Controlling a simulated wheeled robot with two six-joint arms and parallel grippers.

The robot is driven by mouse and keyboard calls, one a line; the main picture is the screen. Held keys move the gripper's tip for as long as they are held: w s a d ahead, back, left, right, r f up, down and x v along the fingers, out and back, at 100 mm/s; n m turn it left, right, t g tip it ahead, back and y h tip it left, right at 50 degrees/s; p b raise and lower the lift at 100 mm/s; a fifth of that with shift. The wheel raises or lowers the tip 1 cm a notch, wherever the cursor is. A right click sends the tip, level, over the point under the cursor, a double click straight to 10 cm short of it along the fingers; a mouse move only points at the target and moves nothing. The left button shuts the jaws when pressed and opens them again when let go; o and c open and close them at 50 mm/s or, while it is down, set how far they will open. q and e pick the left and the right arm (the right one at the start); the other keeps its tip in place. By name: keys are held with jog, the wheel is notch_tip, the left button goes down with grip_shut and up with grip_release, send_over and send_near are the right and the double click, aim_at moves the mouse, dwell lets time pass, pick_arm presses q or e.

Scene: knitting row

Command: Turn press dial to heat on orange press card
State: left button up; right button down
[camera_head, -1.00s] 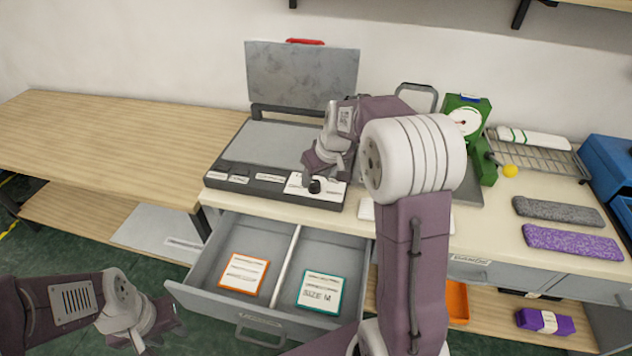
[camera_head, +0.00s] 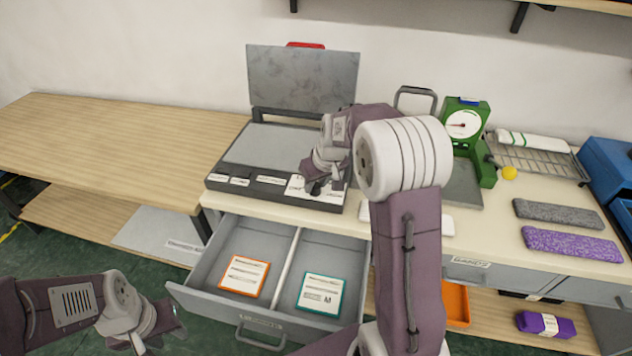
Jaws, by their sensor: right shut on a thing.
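The heat press (camera_head: 265,146) stands open on the counter, its grey lid plate (camera_head: 300,80) raised. A white dial panel (camera_head: 331,195) is at its front right corner. My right gripper (camera_head: 318,186) is down at this panel, shut on the dial, which its fingers mostly hide. The dial's pointing direction cannot be made out. The orange-bordered press card (camera_head: 244,276) lies in the left compartment of the open drawer; its text is too small to read. My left gripper (camera_head: 160,328) hangs at the lower left, away from the press; its fingers are unclear.
A teal-bordered card (camera_head: 320,294) lies in the drawer's right compartment. A green scale (camera_head: 465,125), a wire rack (camera_head: 540,158), and grey and purple knitted strips (camera_head: 571,243) are on the counter's right. The left wooden table (camera_head: 120,140) is clear.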

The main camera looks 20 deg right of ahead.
jog(key=shift+a+r+m+h+p, duration=0.15)
jog(key=shift+m+h+p, duration=0.25)
jog(key=shift+m+p, duration=0.55)
jog(key=shift+m+h, duration=0.3)
jog(key=shift+m, duration=0.55)
jog(key=shift+f+m+h, duration=0.25)
jog(key=shift+m+h, duration=0.15)
jog(key=shift+m, duration=0.5)
jog(key=m+b, duration=0.1)
jog(key=m, duration=0.1)
jog(key=shift+w+m+g+h+b, duration=0.1)
jog(key=shift+m+g+h+b, duration=0.2)
jog(key=shift+h+b, duration=0.1)
jog(key=shift+a+r+m+g+h+b, duration=0.1)
jog(key=shift+m+g+h+b, duration=0.4)
jog(key=shift+m, duration=1.1)
jog(key=c, duration=1)
grip_release()
jog(key=shift+c, duration=0.2)
